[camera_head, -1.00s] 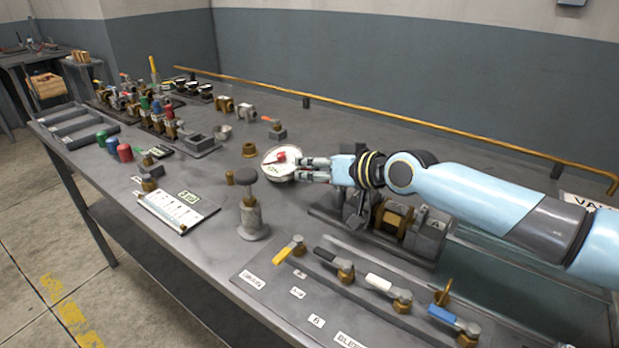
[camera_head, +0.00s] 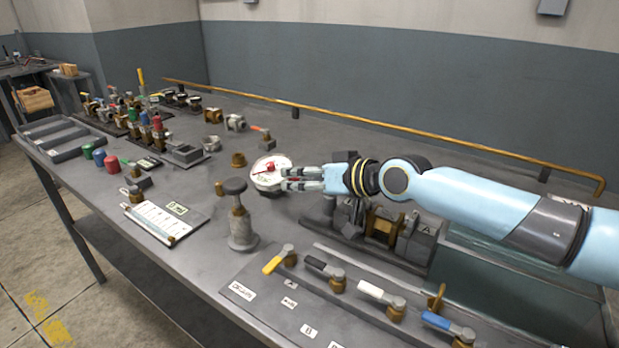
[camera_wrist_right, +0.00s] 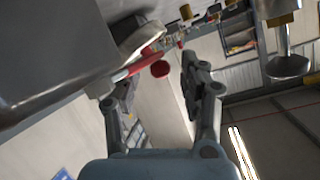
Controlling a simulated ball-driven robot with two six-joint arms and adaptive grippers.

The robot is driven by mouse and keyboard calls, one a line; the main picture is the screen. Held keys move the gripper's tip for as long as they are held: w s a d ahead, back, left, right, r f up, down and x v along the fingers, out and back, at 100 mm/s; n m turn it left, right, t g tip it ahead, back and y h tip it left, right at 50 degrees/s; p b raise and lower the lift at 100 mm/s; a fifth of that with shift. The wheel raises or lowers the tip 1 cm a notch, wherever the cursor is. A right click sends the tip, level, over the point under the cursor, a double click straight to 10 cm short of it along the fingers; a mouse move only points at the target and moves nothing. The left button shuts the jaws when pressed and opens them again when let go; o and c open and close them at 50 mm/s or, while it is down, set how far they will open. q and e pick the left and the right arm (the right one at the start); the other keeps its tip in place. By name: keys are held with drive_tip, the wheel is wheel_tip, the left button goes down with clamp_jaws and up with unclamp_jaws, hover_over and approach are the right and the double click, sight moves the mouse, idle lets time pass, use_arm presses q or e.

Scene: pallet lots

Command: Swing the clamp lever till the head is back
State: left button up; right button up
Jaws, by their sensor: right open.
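My right gripper (camera_head: 302,180) is open at the right edge of a white round dial (camera_head: 264,182) in the head view. I cannot tell whether a finger touches the handle. The dark clamp fixture with a brass body (camera_head: 384,226) stands below my right forearm, which partly hides it. The clamp head is not clear. My left gripper is not in view.
A grey post with a round dark top (camera_head: 239,220) stands left of the fixture. Valves with yellow (camera_head: 276,262), black, white and blue (camera_head: 437,320) levers line the front. Coloured fittings crowd the back left. A brass pipe (camera_head: 400,131) runs along the rear.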

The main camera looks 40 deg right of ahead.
drive_tip(key=v, duration=0.5)
drive_tip(key=shift+s+d, duration=0.1)
drive_tip(key=shift+s, duration=0.1)
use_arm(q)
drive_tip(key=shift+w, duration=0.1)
use_arm(e)
drive_tip(key=shift+v, duration=0.8)
drive_tip(key=shift+r, duration=0.1)
